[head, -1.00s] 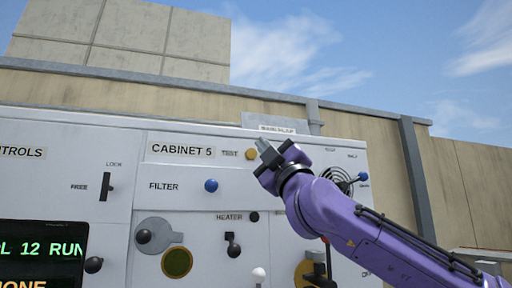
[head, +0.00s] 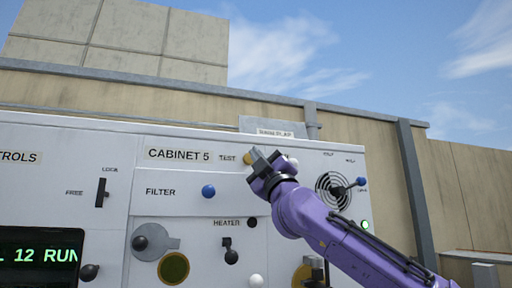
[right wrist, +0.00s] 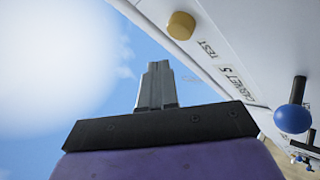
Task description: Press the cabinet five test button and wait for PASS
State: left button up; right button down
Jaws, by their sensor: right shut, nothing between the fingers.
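The white cabinet five panel (head: 178,155) has a yellow round test button (head: 248,158) right of the "TEST" label. My right gripper (head: 257,156) is shut and empty, its fingertips at the button's right edge in the head view and partly covering it. In the right wrist view the shut fingers (right wrist: 157,72) point up the picture, with a visible gap to the yellow button (right wrist: 181,26). I see no contact. A dark display (head: 38,258) shows green text ending "12 RUN"; no PASS is readable. My left gripper is not in view.
A blue filter knob (head: 208,191) sits below the test button. A fan grille (head: 330,190) with a blue-tipped lever (head: 361,182) and a lit green lamp (head: 365,225) are to the right. A black lock lever (head: 101,193) is at left. Sky is open above the wall.

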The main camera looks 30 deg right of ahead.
aim_at(248, 153)
jog(key=shift+w+d, duration=0.2)
jog(key=shift+w, duration=0.7)
jog(key=shift+w+r, duration=0.1)
jog(key=shift+w, duration=0.05)
dwell(1.3)
jog(key=shift+w+d+p, duration=0.1)
jog(key=shift+w+p, duration=0.25)
jog(key=shift+w, duration=0.05)
jog(key=shift+w+d, duration=0.15)
jog(key=shift+w, duration=0.45)
dwell(0.7)
jog(key=shift+s, duration=0.1)
jog(key=shift+s+a, duration=0.2)
jog(key=shift+s, duration=0.7)
